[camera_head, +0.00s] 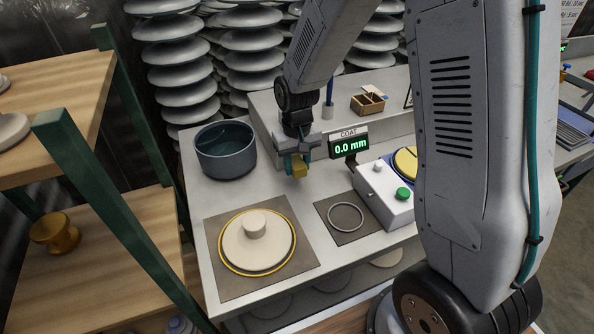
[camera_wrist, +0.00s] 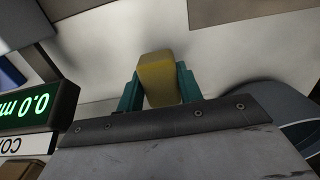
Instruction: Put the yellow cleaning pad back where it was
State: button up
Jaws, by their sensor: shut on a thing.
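The yellow cleaning pad (camera_head: 299,170) is a small block held between the teal fingers of my gripper (camera_head: 296,164). My gripper is shut on it and points down above the grey table, between the dark pot and the display. In the wrist view the pad (camera_wrist: 157,78) sits between the two teal fingertips (camera_wrist: 160,88), with the pale table surface beyond it. The pad appears to be clear of the table, but the exact height is hard to tell.
A dark pot (camera_head: 226,157) stands to the left. A display reading 0.0 mm (camera_head: 349,146) and a white box with a green button (camera_head: 391,203) are to the right. In front lie a disc on a square mat (camera_head: 228,284) and a ring (camera_head: 346,230) on a dark mat. A small wooden box (camera_head: 368,104) is on the raised ledge.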

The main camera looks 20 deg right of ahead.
aim_at(297, 171)
jog(key=shift+w+d, duration=0.15)
jog(key=shift+w, duration=0.25)
jog(key=shift+f, duration=1.75)
jog(key=shift+f, duration=0.15)
jog(key=o, duration=0.9)
notch_tip(297, 171, up, 12)
jog(key=shift+w+r, duration=0.1)
jog(key=shift+r, duration=0.15)
jog(key=s+d+r, duration=0.2)
jog(key=s+r, duration=0.8)
jog(key=s, duration=0.1)
jog(key=shift+t, duration=0.7)
jog(key=shift+s+d+r, duration=0.2)
jog(key=shift+s+r, duration=0.5)
jog(key=shift+s, duration=2.15)
jog(key=shift+s+d+r, duration=0.15)
jog(key=shift+s+r, duration=0.5)
jog(key=shift+s, duration=2.2)
jog(key=shift+s+d+r, duration=0.2)
jog(key=shift+s+r, duration=0.5)
jog(key=shift+s, duration=2.15)
